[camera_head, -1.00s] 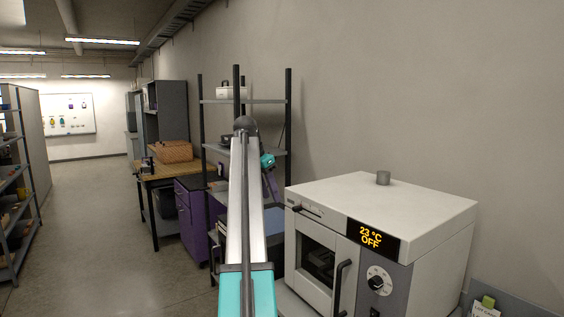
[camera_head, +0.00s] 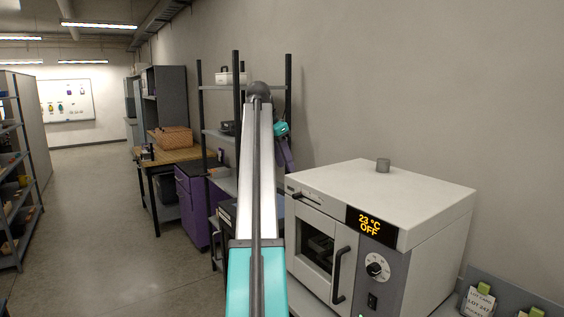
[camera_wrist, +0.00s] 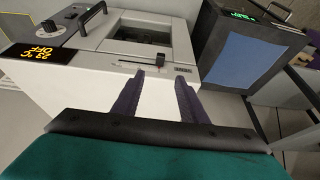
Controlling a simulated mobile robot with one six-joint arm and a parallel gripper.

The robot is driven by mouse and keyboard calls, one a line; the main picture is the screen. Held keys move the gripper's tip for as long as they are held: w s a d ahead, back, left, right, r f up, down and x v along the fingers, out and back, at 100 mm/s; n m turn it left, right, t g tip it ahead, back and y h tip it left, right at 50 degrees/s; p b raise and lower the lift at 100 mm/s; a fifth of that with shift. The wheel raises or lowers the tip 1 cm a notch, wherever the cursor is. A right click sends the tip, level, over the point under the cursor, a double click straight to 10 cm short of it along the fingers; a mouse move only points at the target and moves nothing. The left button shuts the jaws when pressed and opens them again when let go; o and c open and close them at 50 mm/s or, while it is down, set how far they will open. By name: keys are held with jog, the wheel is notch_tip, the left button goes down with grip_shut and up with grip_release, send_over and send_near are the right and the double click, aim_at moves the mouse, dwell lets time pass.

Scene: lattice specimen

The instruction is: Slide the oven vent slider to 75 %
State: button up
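The white oven (camera_head: 415,195) stands at the right in the head view, its display reading 23 °C OFF. In the wrist view the oven (camera_wrist: 100,85) is upside down at the upper left. The vent slider's dark knob (camera_wrist: 158,60) sits on a thin slot near its right end in that view, beside a small label. In the head view the slider (camera_head: 303,197) is at the upper left of the oven front. My gripper (camera_wrist: 159,76) is open and empty. Its purple fingers point toward the slot, with the knob between and beyond their tips in the picture. I see no contact.
The oven door handle (camera_head: 341,275), the dial (camera_head: 376,267) and a metal cap (camera_head: 383,165) stick out from the oven. A dark box with a blue panel (camera_wrist: 237,58) stands beside it. A shelf rack (camera_head: 236,110) stands behind my arm. Open floor lies at the left.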

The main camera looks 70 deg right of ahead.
jog(key=b, duration=0.4)
send_near(297, 194)
notch_tip(297, 194, down, 3)
jog(key=shift+s+d+r+p+x, duration=0.15)
jog(key=shift+p+x, duration=0.25)
jog(key=shift+x, duration=0.45)
jog(key=shift+d+p+x, duration=0.2)
jog(key=shift+p+x, duration=0.15)
jog(key=shift+x, duration=0.5)
jog(key=shift+s+d+r+p+x, duration=0.15)
jog(key=shift+p+x, duration=0.25)
jog(key=shift+x, duration=0.4)
jog(key=shift+w+f, duration=0.1)
grip_shut()
